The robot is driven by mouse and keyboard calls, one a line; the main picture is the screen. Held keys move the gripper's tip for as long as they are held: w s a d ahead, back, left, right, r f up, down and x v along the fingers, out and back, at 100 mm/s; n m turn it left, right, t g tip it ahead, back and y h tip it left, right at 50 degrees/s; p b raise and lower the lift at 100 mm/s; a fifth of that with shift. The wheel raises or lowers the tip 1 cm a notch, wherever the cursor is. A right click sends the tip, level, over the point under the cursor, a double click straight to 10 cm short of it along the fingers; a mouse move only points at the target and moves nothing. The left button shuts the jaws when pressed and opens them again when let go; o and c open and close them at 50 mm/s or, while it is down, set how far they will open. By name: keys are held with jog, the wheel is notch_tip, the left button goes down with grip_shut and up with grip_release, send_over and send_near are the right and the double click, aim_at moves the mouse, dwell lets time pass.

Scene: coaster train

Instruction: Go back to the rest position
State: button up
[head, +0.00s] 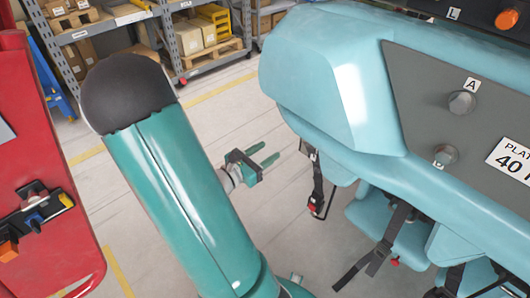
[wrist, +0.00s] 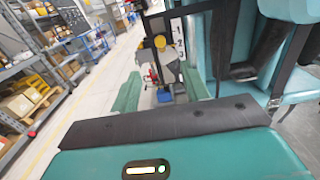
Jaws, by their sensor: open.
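My gripper (head: 266,155) is in the open space between the red panel and the teal coaster car (head: 320,75) in the head view. Its two green fingers are apart with nothing held between them. In the wrist view my gripper (wrist: 163,90) shows both fingers spread, with empty space between them. The teal car (wrist: 243,40) is close on the right there. A dark frame with a numbered plate (wrist: 178,37) and a yellow round part (wrist: 160,41) shows beyond the fingers. My gripper appears clear of the car.
A red panel (head: 60,130) with a tool holder (head: 35,215) stands at the left. The car's grey plate (head: 440,95) carries knobs at the right. Black straps (head: 375,255) hang by the seats. Shelves with boxes (head: 190,35) stand behind; the floor (head: 225,115) between is clear.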

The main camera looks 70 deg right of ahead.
dwell(0.5)
jog(key=w+a+r+m+t+y, duration=0.3)
jog(key=a+r+m+t+y, duration=0.1)
jog(key=a, duration=0.9)
jog(key=w+a+r+m+t+y, duration=0.4)
jog(key=a+r+m+y, duration=0.1)
jog(key=a, duration=0.8)
jog(key=w+a+r+m+t+y, duration=0.3)
jog(key=a+r+y, duration=0.3)
jog(key=a, duration=0.7)
jog(key=shift+w+a+m+t+y, duration=0.2)
jog(key=shift+a+m+t+y, duration=0.15)
jog(key=shift+m+t+y, duration=0.4)
jog(key=shift+c, duration=1.1)
jog(key=shift+d, duration=0.2)
